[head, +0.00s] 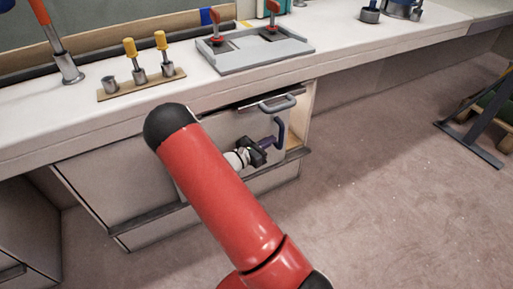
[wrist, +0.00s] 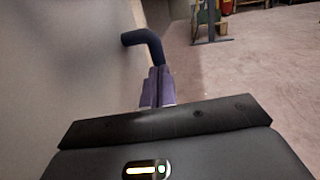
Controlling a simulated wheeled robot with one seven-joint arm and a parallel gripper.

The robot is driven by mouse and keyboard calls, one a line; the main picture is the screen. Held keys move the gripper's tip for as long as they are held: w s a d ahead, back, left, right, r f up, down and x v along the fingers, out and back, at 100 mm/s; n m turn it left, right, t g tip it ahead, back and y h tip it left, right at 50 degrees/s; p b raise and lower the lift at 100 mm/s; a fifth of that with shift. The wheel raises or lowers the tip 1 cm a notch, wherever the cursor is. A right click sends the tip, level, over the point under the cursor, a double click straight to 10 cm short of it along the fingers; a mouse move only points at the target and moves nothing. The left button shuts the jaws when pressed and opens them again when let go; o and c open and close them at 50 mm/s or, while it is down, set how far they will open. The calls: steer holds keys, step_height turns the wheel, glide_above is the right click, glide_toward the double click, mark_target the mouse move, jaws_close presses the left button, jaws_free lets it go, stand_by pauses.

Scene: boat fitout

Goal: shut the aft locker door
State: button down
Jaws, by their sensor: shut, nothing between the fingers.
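The locker door (head: 220,128) is a pale panel under the counter, with a dark blue bar handle (head: 281,130) near its right edge. A gap showing the locker's inside is open to the right of the door, so it stands ajar. My gripper (head: 267,143) is at the handle, its purple fingers shut with nothing between them. In the wrist view the fingers (wrist: 158,86) point at the lower part of the handle (wrist: 146,40), beside the pale door face (wrist: 70,60). I cannot tell whether they touch it. My red arm hides part of the door.
A grey handle (head: 277,104) sits just above, under the counter edge. The counter (head: 200,97) holds a grey tray (head: 255,52) and a wooden board with yellow-handled tools (head: 142,84). A dark-legged stand (head: 470,140) is at the right. The floor (head: 390,190) between is clear.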

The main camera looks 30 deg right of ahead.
steer(key=shift+w+d, duration=0.25)
steer(key=shift+d, duration=0.85)
steer(key=d+b, duration=0.2)
steer(key=d, duration=1.2)
steer(key=shift+d+r, duration=0.1)
steer(key=shift+r, duration=0.05)
steer(key=s+a, duration=0.2)
steer(key=a, duration=1.2)
steer(key=shift+s+a, duration=0.2)
steer(key=shift+s, duration=0.15)
